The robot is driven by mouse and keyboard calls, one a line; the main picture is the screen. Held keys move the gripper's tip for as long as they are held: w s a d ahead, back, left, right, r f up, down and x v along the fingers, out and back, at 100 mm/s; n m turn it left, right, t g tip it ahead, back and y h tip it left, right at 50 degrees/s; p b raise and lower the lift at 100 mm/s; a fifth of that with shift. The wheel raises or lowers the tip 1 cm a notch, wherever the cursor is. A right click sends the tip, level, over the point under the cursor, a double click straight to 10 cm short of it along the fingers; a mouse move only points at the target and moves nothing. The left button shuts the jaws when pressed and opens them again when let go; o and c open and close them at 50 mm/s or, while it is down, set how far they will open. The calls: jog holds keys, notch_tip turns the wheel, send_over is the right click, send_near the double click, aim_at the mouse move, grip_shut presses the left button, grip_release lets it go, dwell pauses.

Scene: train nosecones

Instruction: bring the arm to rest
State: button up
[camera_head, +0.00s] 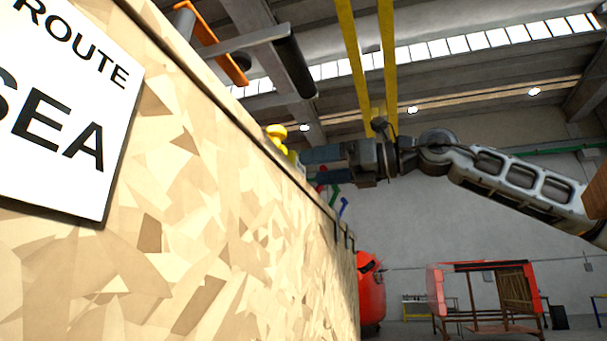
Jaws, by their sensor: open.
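My gripper (322,166) is at the middle of the picture, at the end of my arm, which reaches in from the right. Its two blue-grey fingers point left toward the top edge of a chipboard panel (200,200). The fingers are apart, one above the other, with nothing seen held between them. A small yellow object (277,137) stands at the panel's top edge, just left of the fingertips. I cannot tell whether the fingers touch it or the panel.
The chipboard panel fills the left side, with a white sign (75,100) on it. Hooks with red, green and blue pieces (334,196) hang near its far end. Beyond stand a red rounded nosecone (370,295) and a red frame stand (480,295). Floor room shows at lower right.

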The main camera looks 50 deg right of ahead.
jog(key=shift+v, duration=1)
